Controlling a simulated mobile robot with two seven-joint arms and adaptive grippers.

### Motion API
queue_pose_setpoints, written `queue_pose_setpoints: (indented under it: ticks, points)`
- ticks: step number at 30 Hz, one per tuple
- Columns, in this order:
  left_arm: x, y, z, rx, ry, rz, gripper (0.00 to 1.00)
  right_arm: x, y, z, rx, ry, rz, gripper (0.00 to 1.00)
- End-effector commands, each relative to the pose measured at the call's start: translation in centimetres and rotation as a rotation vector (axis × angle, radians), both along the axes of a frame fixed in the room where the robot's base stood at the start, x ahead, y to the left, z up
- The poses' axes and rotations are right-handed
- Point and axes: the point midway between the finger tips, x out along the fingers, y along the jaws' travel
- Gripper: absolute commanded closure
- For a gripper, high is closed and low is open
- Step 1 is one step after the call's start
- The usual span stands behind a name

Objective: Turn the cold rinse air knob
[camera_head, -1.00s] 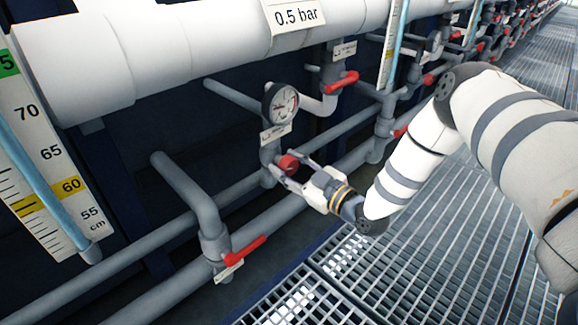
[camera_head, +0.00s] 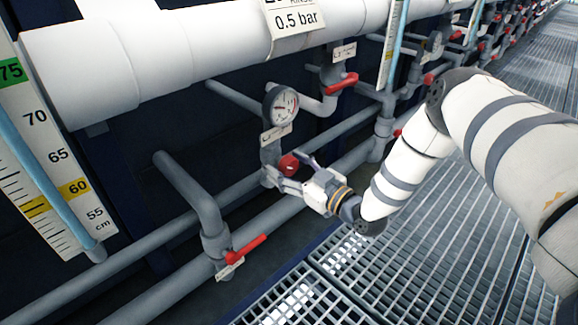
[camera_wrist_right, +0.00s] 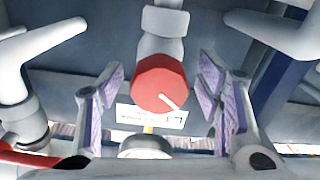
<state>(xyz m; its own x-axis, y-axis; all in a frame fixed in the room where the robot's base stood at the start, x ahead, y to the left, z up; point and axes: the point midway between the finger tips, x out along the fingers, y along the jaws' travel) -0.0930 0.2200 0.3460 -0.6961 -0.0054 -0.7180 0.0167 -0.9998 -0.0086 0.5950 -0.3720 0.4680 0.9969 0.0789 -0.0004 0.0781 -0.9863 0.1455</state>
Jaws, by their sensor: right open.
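The red knob (camera_head: 289,165) sits on a grey vertical pipe below a round pressure gauge (camera_head: 281,104). In the right wrist view the red knob (camera_wrist_right: 160,84) has a faceted rim and a white line pointing to the lower right. My right gripper (camera_head: 289,171) is at the knob, its fingers open on either side. In the wrist view the right gripper (camera_wrist_right: 163,84) shows a clear gap between each finger and the knob. A small label plate (camera_wrist_right: 150,118) is partly hidden by the knob; its text is unreadable. My left gripper is not in view.
A red lever valve (camera_head: 246,249) is on the lower pipe, and another red lever (camera_head: 342,82) is at the upper right. A thick white pipe (camera_head: 200,45) runs above. A level scale (camera_head: 50,160) stands at left. Grating floor (camera_head: 420,250) lies at right.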

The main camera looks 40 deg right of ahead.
Motion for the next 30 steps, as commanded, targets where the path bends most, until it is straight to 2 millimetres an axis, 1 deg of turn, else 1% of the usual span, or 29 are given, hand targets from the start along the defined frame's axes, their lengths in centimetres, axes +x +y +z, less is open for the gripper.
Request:
queue_pose_setpoints:
  ticks: [3,5,8,12,15,18,22,30]
  points:
    - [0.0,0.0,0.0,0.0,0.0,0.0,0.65,-0.2,0.0,0.0,0.0,0.0,0.0,0.41]
    - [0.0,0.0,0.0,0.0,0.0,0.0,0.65,-0.8,-0.1,0.0,0.0,0.001,-0.001,0.41]
    - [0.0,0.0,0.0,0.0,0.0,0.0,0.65,-3.0,-0.3,-0.1,0.002,0.004,-0.003,0.41]
    - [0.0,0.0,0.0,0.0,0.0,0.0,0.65,-7.0,-0.6,-0.1,0.003,0.004,-0.004,0.41]
    - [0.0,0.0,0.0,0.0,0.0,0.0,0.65,-9.3,-0.8,-0.1,0.002,0.003,-0.002,0.41]
    - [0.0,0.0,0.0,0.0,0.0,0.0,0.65,-11.0,-0.9,0.0,0.001,0.001,-0.001,0.41]
    - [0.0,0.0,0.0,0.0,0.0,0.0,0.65,-11.9,-1.0,0.0,0.0,0.0,-0.001,0.41]
    - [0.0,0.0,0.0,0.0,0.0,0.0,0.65,-12.0,-0.9,0.0,0.0,0.0,0.0,0.41]
